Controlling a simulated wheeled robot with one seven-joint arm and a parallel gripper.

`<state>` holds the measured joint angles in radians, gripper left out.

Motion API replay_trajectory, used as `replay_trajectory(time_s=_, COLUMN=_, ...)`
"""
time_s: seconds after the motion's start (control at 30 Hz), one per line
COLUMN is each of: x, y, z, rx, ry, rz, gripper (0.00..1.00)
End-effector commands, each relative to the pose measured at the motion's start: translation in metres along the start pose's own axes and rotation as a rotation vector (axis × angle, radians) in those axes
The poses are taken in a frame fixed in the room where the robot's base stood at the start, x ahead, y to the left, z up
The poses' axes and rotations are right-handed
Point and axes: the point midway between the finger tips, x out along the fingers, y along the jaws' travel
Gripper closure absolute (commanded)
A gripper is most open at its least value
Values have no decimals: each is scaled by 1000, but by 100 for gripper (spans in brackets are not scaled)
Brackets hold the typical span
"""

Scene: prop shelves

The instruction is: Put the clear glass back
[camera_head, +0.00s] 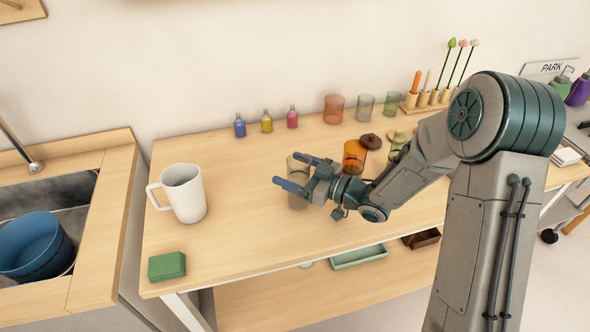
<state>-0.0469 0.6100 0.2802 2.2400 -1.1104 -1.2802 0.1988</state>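At the back of the counter stand a red glass (333,109), a grey see-through glass (365,106) and a green glass (392,103) in a row.
An orange tumbler (354,157) and a dark brown lid (371,141) are close to my wrist. A white mug (184,192), green block (166,266) and small bottles (266,122) stand left. A wooden holder (427,103) is behind. The counter's front middle is clear.

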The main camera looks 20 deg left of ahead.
Motion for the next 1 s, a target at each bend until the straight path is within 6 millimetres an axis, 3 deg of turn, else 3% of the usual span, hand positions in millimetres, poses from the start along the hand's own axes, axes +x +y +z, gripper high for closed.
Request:
replay_trajectory(time_s=0.27, x=0, y=0, z=-5, rx=0, ry=0, rz=0, gripper=22)
replay_trajectory(time_s=0.7, x=-88, y=1, z=-2, rx=0, ry=-1, rz=5, gripper=22)
replay_trajectory(time_s=1.0, x=-119, y=0, z=-3, rx=0, ry=0, rz=1, gripper=22)
